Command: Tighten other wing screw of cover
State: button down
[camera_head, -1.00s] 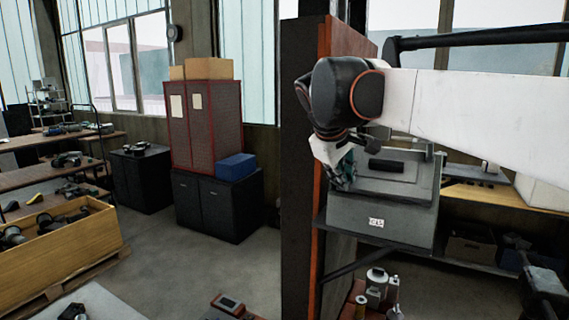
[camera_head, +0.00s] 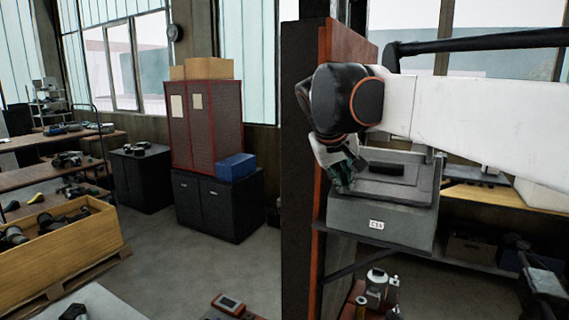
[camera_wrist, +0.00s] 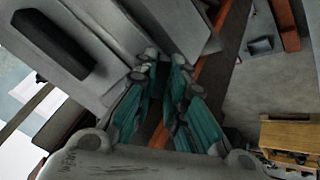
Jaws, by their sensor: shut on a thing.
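The grey box (camera_head: 350,218) with a label on its front stands on a bracket shelf. Its cover (camera_head: 412,190) has a black handle (camera_head: 388,168) on top; the cover (camera_wrist: 130,25) and handle (camera_wrist: 52,42) also fill the upper left of the wrist view. My gripper (camera_head: 342,186) is at the left edge of the cover, pointing down. In the wrist view, the teal fingers of my gripper (camera_wrist: 163,62) are close together at the cover's edge, shut on the wing screw. The screw itself is hidden between the fingertips.
A post with a red-orange edge (camera_head: 302,120) stands just left of the box and my gripper. A black bar (camera_head: 480,38) runs above my arm. A wooden crate (camera_head: 70,239) with parts lies at the far left.

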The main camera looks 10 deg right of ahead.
jog(key=shift+w+r, duration=0.1)
jog(key=shift+r, duration=0.05)
jog(key=m, duration=0.4)
jog(key=shift+p, duration=0.3)
jog(key=shift+m, duration=0.9)
jog(key=c, duration=2)
grip_release()
jog(key=shift+m, duration=0.4)
jog(key=o, duration=0.5)
jog(key=shift+o, duration=0.2)
